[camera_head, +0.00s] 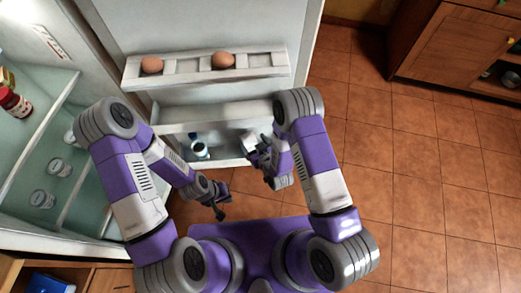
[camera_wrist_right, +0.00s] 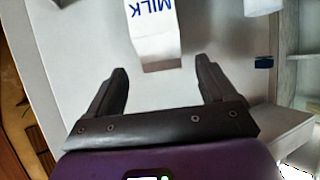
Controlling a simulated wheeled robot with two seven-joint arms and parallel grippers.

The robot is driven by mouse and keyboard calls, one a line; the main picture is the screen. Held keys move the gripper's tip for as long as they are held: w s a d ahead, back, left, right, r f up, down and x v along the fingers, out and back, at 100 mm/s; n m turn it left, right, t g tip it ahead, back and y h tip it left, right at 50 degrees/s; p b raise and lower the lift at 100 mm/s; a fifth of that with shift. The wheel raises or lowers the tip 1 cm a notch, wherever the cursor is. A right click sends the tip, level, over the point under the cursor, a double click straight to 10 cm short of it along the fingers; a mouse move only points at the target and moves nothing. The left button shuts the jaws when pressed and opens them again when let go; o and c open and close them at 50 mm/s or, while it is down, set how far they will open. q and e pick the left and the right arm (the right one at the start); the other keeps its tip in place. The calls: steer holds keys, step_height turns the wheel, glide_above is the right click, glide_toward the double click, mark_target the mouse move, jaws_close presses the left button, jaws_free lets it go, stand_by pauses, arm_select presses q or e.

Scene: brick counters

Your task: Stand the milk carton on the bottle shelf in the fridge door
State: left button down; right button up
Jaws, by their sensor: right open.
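The white milk carton (camera_wrist_right: 153,30) with blue MILK lettering shows at the top of the right wrist view, cut off by the frame edge. My right gripper (camera_wrist_right: 163,80) is open, its two fingers spread apart, with the carton just past the fingertips and centred between them. In the head view my right gripper (camera_head: 254,146) is at the right end of the lower door shelf (camera_head: 226,162); a pale shape there may be the carton. What the carton rests on is not clear. My left gripper (camera_head: 219,203) is lower, in front of the door, and appears empty; its finger gap is too small to judge.
The fridge door stands open. Its upper rack (camera_head: 190,67) holds two eggs (camera_head: 223,60). A small dark-topped bottle (camera_head: 200,150) is on the lower door shelf. Jars (camera_head: 43,199) stand inside the fridge at left. Open tiled floor (camera_head: 400,150) lies to the right.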

steer(key=s+d+m+g, duration=0.3)
steer(key=s+d+g, duration=0.1)
steer(key=s, duration=0.5)
steer(key=s+d+f+m+g+p, duration=0.1)
steer(key=s+d+m+g, duration=0.2)
steer(key=s+g, duration=0.4)
steer(key=s+m, duration=0.1)
steer(key=s, duration=0.2)
steer(key=shift+d+f+h, duration=0.25)
steer(key=shift+d+h, duration=0.05)
steer(key=shift+d, duration=0.1)
steer(key=shift+r+p, duration=0.1)
steer(key=shift+p, duration=0.25)
